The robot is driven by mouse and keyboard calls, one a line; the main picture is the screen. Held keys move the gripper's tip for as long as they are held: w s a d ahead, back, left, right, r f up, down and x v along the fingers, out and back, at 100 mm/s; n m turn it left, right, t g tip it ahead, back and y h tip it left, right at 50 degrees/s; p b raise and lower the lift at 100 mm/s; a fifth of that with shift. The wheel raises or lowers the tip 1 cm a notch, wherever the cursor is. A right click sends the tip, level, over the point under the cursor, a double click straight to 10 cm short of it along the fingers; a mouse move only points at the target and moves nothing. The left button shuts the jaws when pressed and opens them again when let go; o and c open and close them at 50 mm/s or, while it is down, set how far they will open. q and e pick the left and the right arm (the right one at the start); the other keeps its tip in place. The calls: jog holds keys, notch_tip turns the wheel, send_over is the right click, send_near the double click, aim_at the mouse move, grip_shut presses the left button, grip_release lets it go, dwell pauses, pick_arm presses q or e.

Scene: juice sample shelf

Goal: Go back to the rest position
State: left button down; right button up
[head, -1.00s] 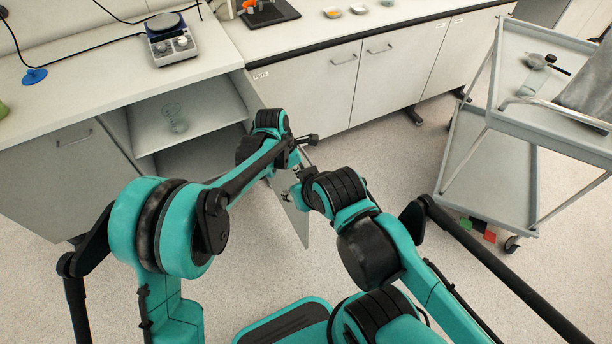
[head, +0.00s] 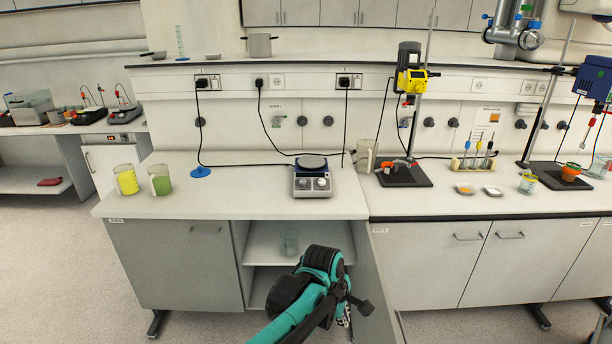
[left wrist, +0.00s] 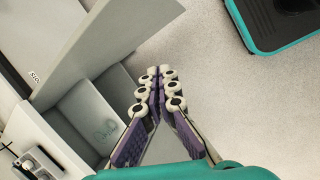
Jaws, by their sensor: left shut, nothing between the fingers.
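My left arm comes in from the bottom of the head view, in front of the open cabinet. My left gripper (head: 345,316) shows only in part there, low beside the open cabinet door (head: 372,278). In the left wrist view its two fingers (left wrist: 159,73) meet at the tips, with nothing between them. The gripper is apart from the shelf and points over bare floor. My right arm and gripper are not in the current views.
The open door also shows in the left wrist view (left wrist: 105,45). Floor at left is clear.

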pick_arm(q)
jog(key=s+a+r+m+t+y, duration=0.1)
jog(key=s+a+r+m, duration=0.2)
jog(key=a, duration=0.6)
jog(key=s+a+r+m+t, duration=0.2)
jog(key=s+a+m, duration=0.2)
jog(key=a, duration=0.4)
jog(key=s+a+f+m+t+y, duration=0.1)
jog(key=s+a+m+t, duration=0.1)
jog(key=s+a+m, duration=0.4)
jog(key=s+a, duration=0.1)
jog(key=a, duration=0.3)
jog(key=shift+s+a+f+y, duration=0.2)
jog(key=shift+s+f+y, duration=0.15)
jog(key=shift+s+y, duration=0.05)
